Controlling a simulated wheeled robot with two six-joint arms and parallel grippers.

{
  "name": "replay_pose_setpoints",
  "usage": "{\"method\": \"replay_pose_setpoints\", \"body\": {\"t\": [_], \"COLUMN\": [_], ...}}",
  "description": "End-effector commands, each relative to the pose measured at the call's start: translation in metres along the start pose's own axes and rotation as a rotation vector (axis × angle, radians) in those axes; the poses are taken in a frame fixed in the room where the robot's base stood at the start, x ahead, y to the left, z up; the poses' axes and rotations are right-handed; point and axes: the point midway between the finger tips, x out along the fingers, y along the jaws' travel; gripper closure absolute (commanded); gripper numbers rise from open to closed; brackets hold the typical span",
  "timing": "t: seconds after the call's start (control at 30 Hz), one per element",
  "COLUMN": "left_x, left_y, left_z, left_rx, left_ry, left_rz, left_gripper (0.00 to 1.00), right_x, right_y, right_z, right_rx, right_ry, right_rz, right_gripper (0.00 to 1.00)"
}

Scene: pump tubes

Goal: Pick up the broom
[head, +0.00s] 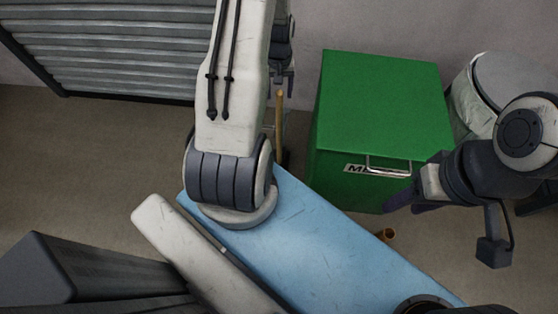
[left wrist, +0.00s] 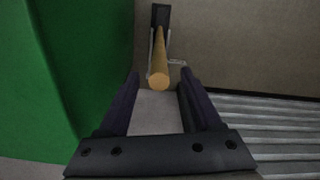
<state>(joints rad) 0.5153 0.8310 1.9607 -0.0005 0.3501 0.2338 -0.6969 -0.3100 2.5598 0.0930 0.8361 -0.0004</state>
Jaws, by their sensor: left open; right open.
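The broom shows as a tan wooden handle (head: 279,115) beside the green box in the head view, with its lower part largely hidden. In the left wrist view the round end of the handle (left wrist: 159,80) faces the camera and lies between the lines of the two fingers. A dark block sits at the handle's far end. My left gripper (left wrist: 160,77) is open, with a finger on each side of the handle and no visible contact. It is partly hidden behind my arm in the head view (head: 284,80). My right gripper (head: 402,202) is in front of the green box, open and holding nothing visible.
The green box (head: 380,95) with a metal handle (head: 388,165) stands just right of the broom. A pale bin (head: 480,90) is behind it at the right. A ribbed shutter (head: 110,50) is at the left. A small brown object (head: 388,235) is near the box.

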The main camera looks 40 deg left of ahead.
Motion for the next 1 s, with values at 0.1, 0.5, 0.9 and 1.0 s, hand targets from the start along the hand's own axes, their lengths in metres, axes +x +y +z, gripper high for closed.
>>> {"method": "replay_pose_setpoints", "body": {"t": [0.1, 0.5, 0.9, 1.0], "left_x": [0.015, 0.062, 0.069, 0.069], "left_y": [0.0, 0.0, 0.0, 0.0], "left_z": [0.0, 0.002, 0.002, 0.002], "left_rx": [0.001, 0.002, 0.002, 0.002], "left_ry": [-0.001, -0.002, 0.001, 0.0], "left_rz": [0.0, 0.0, 0.0, 0.0], "left_gripper": [0.34, 0.34, 0.57, 0.95], "right_x": [0.004, 0.017, 0.018, 0.018], "right_y": [0.0, 0.001, 0.001, 0.001], "right_z": [0.0, 0.001, 0.001, 0.001], "right_rx": [0.0, 0.0, 0.0, 0.0], "right_ry": [0.0, 0.0, 0.0, 0.0], "right_rz": [0.0, 0.0, 0.0, 0.0], "right_gripper": [0.5, 0.5, 0.5, 0.5]}}
